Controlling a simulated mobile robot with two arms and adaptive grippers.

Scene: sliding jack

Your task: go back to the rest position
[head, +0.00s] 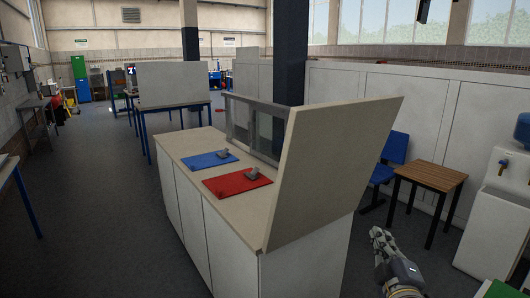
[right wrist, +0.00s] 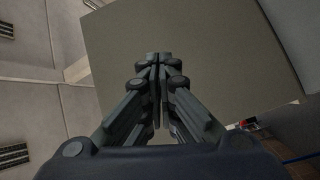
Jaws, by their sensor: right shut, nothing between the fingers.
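My right gripper (head: 380,236) is low at the right of the head view, beside the end of the workbench and apart from it. It is shut and empty. In the right wrist view its fingers (right wrist: 157,62) are closed together in front of a broad beige panel (right wrist: 210,45). My left gripper is in neither view. On the bench top (head: 180,143) lie a blue mat (head: 205,161) and a red mat (head: 232,186), each with a small grey part (head: 253,173) on or at its edge.
An upright beige panel (head: 325,165) stands at the bench's near right end, with a grey metal frame (head: 240,120) behind the mats. A wooden stool (head: 430,176), a blue chair (head: 391,150) and a white unit (head: 490,205) stand at the right. The floor (head: 100,220) left of the bench is clear.

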